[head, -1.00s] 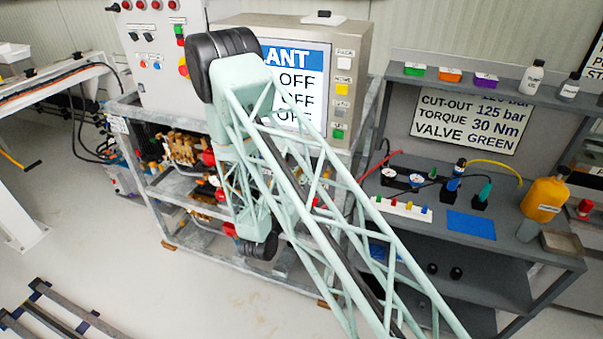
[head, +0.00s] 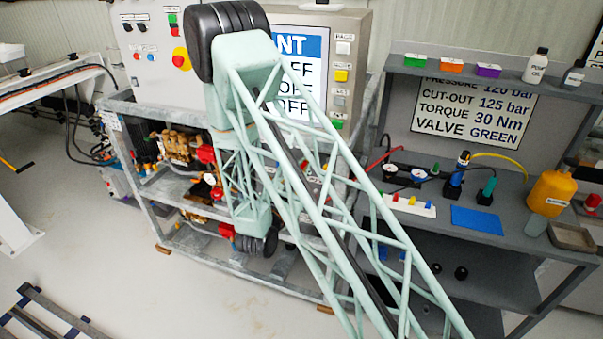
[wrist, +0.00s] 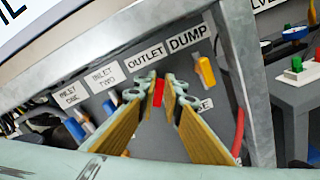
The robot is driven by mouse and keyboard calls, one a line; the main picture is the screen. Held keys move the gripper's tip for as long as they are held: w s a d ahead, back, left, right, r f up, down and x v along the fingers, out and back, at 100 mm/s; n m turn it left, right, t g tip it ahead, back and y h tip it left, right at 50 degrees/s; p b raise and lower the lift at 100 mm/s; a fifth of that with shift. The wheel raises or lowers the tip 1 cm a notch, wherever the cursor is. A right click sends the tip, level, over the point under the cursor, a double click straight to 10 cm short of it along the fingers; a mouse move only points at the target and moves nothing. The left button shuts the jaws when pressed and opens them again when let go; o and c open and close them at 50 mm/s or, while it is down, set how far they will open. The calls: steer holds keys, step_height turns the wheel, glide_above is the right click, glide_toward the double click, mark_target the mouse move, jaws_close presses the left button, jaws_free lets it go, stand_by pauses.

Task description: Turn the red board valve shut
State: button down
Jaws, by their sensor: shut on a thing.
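The red board valve's handle (wrist: 159,93) shows as a small red strip below the OUTLET label in the wrist view. My gripper (wrist: 159,88) is around it, with its two yellow-padded fingers closed in on either side of the handle. Only a narrow part of the handle shows between the fingertips; the valve body behind it is hidden. In the head view, my arm hides the gripper and the valve handle.
A yellow handle (wrist: 206,71) sits close by on the right, under the DUMP label. Blue handles (wrist: 75,129) stand left under the inlet labels. A metal frame post (wrist: 248,80) and a red hose (wrist: 238,132) are to the right.

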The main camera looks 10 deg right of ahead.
steer(key=m+b, duration=0.1)
steer(key=m, duration=0.2)
steer(key=f+m+b, duration=0.1)
steer(key=m+b, duration=0.1)
steer(key=m, duration=0.2)
steer(key=m+b, duration=0.2)
steer(key=m, duration=0.2)
steer(key=shift+s+d+f, duration=0.25)
steer(key=shift+d+f, duration=0.05)
steer(key=shift+m, duration=0.3)
stand_by(0.4)
steer(key=c, duration=2.7)
jaws_free()
steer(key=shift+c, duration=0.2)
steer(key=v, duration=1.2)
